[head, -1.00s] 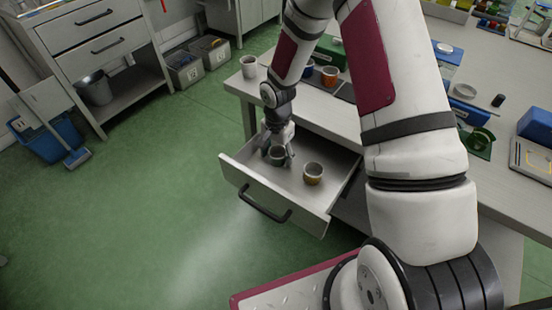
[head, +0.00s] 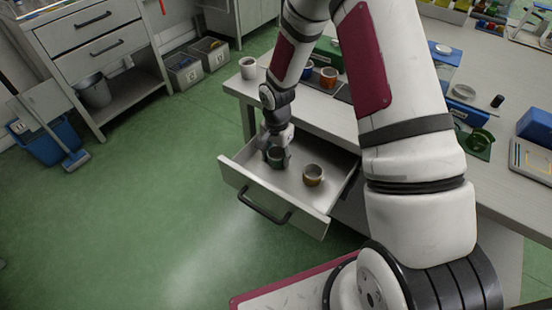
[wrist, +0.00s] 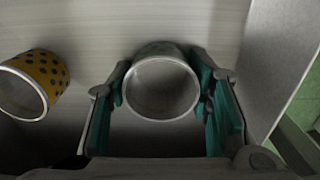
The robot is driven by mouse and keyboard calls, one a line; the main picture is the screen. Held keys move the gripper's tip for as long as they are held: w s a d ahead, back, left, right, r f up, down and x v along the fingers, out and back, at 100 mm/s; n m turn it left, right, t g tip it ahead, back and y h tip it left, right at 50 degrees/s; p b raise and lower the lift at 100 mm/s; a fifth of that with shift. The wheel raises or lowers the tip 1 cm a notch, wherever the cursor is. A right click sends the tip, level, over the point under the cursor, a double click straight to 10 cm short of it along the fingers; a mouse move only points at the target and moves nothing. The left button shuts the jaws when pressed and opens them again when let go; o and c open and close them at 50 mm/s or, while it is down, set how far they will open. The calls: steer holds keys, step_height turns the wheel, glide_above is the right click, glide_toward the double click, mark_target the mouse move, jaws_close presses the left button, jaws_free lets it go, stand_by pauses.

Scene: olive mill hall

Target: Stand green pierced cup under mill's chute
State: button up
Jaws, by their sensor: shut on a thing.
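My gripper (head: 277,150) is down inside the open drawer, with its fingers shut on a cup (head: 276,158). In the wrist view the held cup (wrist: 163,84) shows its round, pale grey rim and empty inside, between teal finger pads (wrist: 215,105). Its outside looks dark grey-green in the head view; I cannot make out any holes. A yellow cup with dark spots (wrist: 33,83) stands apart to its left in the wrist view, and in the head view (head: 313,176) it is to the right. I cannot pick out the mill's chute for certain; a green device (head: 480,140) stands on the table.
The drawer (head: 238,178) is pulled out, with walls close around my gripper. The table (head: 510,190) above carries a white cup (head: 248,68), an orange cup (head: 328,77), a blue box (head: 537,125) and a tray (head: 530,160).

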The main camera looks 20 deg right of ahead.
steer(key=shift+r+p, duration=1.8)
steer(key=shift+r, duration=1.5)
